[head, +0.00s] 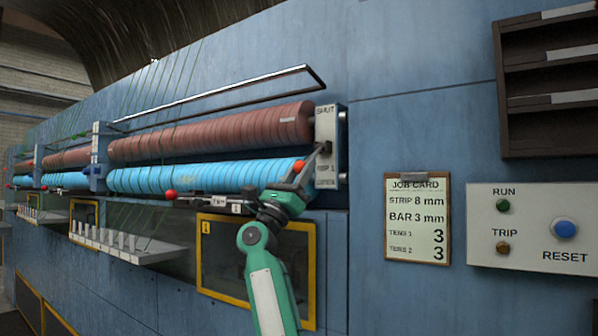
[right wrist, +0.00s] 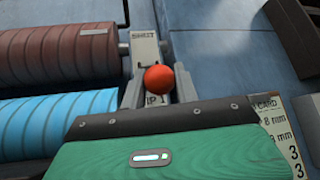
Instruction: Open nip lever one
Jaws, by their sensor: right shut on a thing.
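Nip lever one has a red ball knob (head: 299,166), which also shows in the right wrist view (right wrist: 158,79). Its dark arm runs from the knob up to the right, to a pale end plate (head: 327,120) marked SHUT at the top and NIP 1 lower down. My right gripper (head: 302,172) is shut on the lever at its knob. In the right wrist view its fingers (right wrist: 158,88) stand on both sides of the red ball, and the gripper body hides the lower part of the plate. My left gripper is not in view.
A red-brown roller (head: 210,133) lies above a blue roller (head: 200,177), left of the plate. A metal bar (head: 220,93) runs above them. Another red knob (head: 171,195) sits lower left. A job card (head: 417,218) and button panel (head: 535,228) are on the right wall.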

